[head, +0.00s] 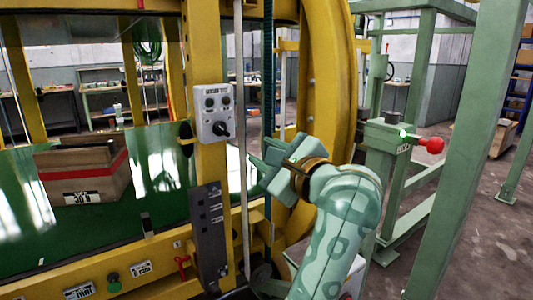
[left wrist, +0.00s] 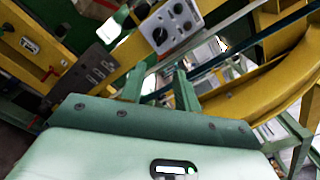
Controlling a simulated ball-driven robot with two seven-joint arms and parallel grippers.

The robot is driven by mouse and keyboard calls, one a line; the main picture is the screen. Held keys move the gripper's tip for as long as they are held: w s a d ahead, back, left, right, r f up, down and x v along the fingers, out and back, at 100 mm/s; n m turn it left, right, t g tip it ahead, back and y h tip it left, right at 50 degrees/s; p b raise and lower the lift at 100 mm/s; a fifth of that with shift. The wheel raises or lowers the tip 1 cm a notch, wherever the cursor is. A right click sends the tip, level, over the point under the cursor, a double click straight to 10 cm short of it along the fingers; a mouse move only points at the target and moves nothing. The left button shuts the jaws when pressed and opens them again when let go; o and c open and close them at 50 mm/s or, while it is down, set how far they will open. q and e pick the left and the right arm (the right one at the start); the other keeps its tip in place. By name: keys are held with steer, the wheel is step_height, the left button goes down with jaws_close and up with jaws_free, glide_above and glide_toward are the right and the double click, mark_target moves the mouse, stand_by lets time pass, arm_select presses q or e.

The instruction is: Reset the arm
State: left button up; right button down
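My left gripper (head: 260,152) is raised in front of the yellow ring machine, to the right of the grey control box (head: 214,101). It also shows in the left wrist view (left wrist: 158,80), with its two fingers apart and nothing between them. The control box has a large black knob and smaller dials; it also shows in the left wrist view (left wrist: 187,10). My gripper looks apart from the box. My right gripper is in neither view.
A yellow frame post (head: 207,60) and the big yellow ring (head: 332,70) stand close around my left arm. A wooden crate (head: 105,178) with a red band sits on the green bed. A red ball-ended lever (head: 432,146) is on the green post at right.

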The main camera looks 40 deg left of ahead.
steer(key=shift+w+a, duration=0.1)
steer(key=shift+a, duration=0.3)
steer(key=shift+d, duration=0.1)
